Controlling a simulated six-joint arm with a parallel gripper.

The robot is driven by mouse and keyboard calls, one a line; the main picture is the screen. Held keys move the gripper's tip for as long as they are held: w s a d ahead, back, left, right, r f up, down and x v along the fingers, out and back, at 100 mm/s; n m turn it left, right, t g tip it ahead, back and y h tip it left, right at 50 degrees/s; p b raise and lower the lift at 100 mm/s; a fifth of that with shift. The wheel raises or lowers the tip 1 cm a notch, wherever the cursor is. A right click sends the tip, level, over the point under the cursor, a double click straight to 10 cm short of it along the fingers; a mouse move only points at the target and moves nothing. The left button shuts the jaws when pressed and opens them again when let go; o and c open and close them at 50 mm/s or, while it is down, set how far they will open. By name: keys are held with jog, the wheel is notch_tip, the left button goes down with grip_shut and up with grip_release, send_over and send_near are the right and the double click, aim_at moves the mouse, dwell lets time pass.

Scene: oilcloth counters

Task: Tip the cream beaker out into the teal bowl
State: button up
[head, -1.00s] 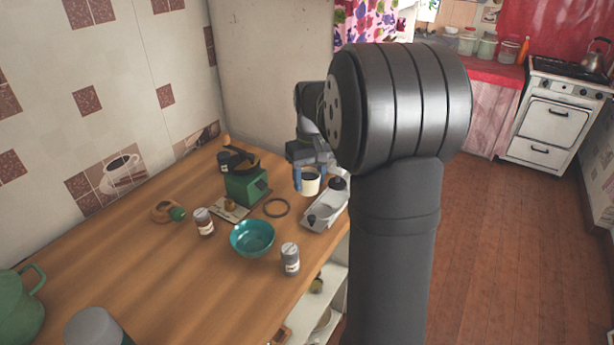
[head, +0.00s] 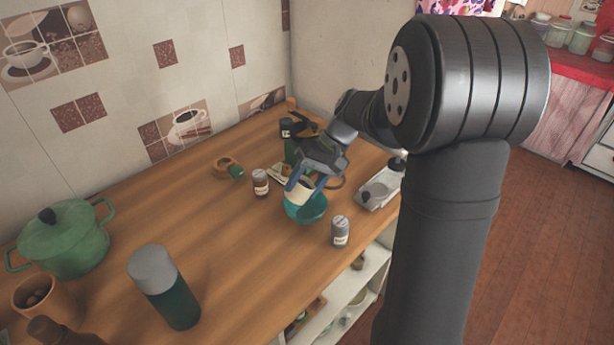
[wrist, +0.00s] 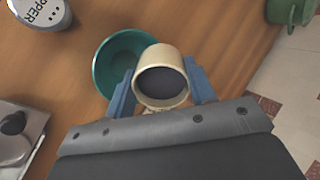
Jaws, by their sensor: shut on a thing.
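The cream beaker (head: 299,190) is held between the blue fingers of my gripper (head: 305,184), over the teal bowl. In the head view it looks tilted. In the wrist view the beaker (wrist: 161,62) shows its open mouth with a dark inside; I cannot tell what it contains. The blue fingers of the gripper (wrist: 161,92) sit on either side of it. The teal bowl (head: 309,213) stands on the wooden counter, partly hidden behind the beaker. In the wrist view the bowl (wrist: 104,70) shows beside and beyond the beaker.
A pepper shaker (head: 340,231) stands close to the bowl's right, and a brown-labelled jar (head: 260,183) to its left. A grey scale-like tray (head: 380,188) lies at the counter's right edge. A green pot (head: 66,240) and a grey-lidded canister (head: 165,287) stand at left. Mid-counter is clear.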

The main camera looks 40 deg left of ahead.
aim_at(304, 198)
jog(key=shift+f+g+y, duration=0.5)
jog(key=shift+f+g, duration=0.8)
jog(key=shift+f, duration=0.7)
jog(key=shift+w+f+g+y, duration=0.15)
jog(key=shift+g+y, duration=0.35)
jog(key=shift+g, duration=0.7)
jog(key=g, duration=0.2)
jog(key=g+y, duration=0.1)
jog(key=g, duration=0.1)
jog(key=shift+s+r+y, duration=0.2)
jog(key=shift+y, duration=0.1)
jog(key=shift+s+f, duration=0.15)
